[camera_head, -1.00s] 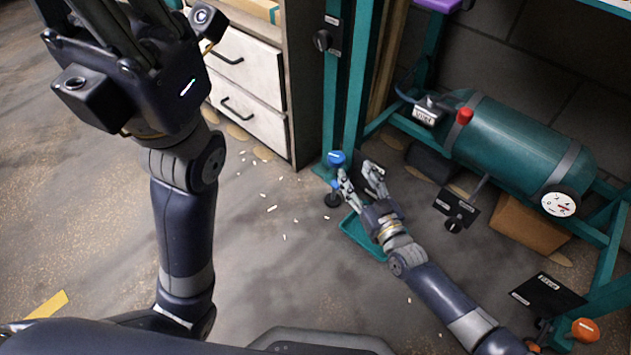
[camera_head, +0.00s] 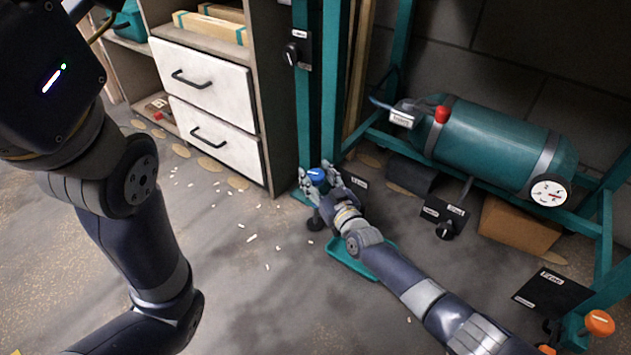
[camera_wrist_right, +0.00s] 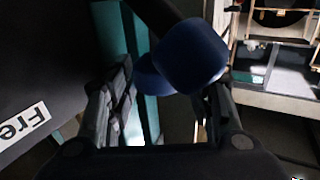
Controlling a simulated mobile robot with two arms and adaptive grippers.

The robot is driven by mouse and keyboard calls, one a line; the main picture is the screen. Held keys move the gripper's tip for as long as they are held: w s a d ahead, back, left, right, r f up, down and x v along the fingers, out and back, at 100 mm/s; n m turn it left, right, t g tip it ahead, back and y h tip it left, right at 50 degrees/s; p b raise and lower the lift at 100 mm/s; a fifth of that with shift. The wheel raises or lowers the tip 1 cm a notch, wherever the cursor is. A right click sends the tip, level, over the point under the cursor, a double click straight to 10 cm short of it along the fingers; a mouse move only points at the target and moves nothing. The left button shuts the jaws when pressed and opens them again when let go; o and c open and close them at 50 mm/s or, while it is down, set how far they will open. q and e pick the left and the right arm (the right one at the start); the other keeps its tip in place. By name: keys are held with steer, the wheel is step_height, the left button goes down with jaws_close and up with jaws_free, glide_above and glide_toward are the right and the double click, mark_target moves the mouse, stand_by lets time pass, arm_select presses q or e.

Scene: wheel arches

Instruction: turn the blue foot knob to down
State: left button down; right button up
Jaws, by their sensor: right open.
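The blue foot knob (camera_head: 316,174) is low at the foot of the teal frame post, near the floor. My right gripper (camera_head: 317,180) is open, with its fingers on either side of the knob. In the right wrist view the blue knob (camera_wrist_right: 190,56) is large, at and just beyond the open fingertips (camera_wrist_right: 165,95). I cannot tell whether the fingers touch it. My left arm fills the left of the head view, and its fingers are out of the picture.
A teal tray (camera_head: 350,262) lies on the floor under my right arm. A drawer cabinet (camera_head: 205,85) stands left of the post. A teal tank (camera_head: 500,145) with a red knob (camera_head: 441,115) and an orange knob (camera_head: 599,323) are at the right. Small white bits litter the open floor.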

steer(key=shift+w+a, duration=0.15)
steer(key=shift+w, duration=0.15)
steer(key=shift+c, duration=0.5)
steer(key=c, duration=0.6)
steer(key=shift+r+m+h+p, duration=0.3)
steer(key=shift+r+h+p, duration=0.1)
steer(key=shift+p, duration=0.4)
steer(key=shift+c, duration=0.3)
steer(key=shift+o, duration=0.2)
steer(key=shift+f+m+t+h+p, duration=0.3)
steer(key=shift+t+h+p, duration=0.2)
steer(key=shift+h+p, duration=0.1)
steer(key=shift+c, duration=0.2)
steer(key=o, duration=0.8)
steer(key=shift+c, duration=0.2)
